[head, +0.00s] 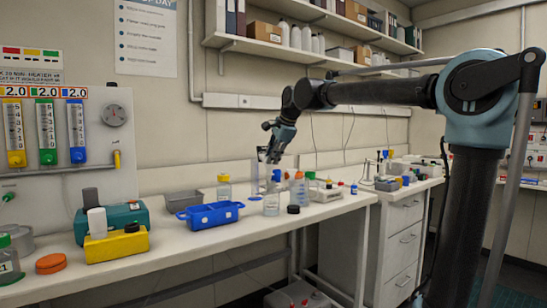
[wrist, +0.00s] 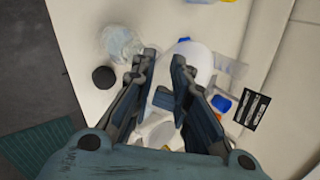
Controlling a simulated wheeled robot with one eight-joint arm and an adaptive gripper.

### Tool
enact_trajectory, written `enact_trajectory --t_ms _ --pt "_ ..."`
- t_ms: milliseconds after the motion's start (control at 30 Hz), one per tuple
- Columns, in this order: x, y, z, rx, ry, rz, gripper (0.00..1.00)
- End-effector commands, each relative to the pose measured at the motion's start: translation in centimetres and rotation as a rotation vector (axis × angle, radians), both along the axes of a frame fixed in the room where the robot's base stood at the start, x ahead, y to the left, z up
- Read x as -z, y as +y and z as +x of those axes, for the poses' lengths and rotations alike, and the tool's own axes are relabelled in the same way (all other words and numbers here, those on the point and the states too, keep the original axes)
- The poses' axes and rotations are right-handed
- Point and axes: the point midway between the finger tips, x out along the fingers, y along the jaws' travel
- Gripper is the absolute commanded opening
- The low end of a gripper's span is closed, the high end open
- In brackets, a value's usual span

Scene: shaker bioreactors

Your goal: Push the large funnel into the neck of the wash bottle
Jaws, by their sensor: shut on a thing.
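My gripper (wrist: 163,72) is shut on a white, rounded piece that looks like the large funnel (wrist: 195,62); the fingers hide part of it. In the head view my gripper (head: 272,156) hangs above the bench, near a clear open-looking bottle (head: 271,203), with a small pale part showing below the fingers. The clear bottle also shows in the wrist view (wrist: 121,43), to the left of the fingers and apart from them. I cannot tell for sure which bottle is the wash bottle; another has an orange top (head: 299,190).
A black cap (head: 293,209) lies beside the clear bottle. A blue tray (head: 209,215) and a yellow-capped bottle (head: 224,188) stand to the left. A beige device (head: 326,193) stands to the right. The bench's front strip is clear there.

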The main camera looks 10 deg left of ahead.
Motion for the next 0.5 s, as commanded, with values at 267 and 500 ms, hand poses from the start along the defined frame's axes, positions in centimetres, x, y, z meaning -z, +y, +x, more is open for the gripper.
enact_trajectory --t_ms 267,500 --pt "-0.01 0.06 -0.04 -0.001 -0.028 -0.050 0.00" --pt "-0.01 0.01 -0.02 -0.001 -0.028 -0.050 0.00"
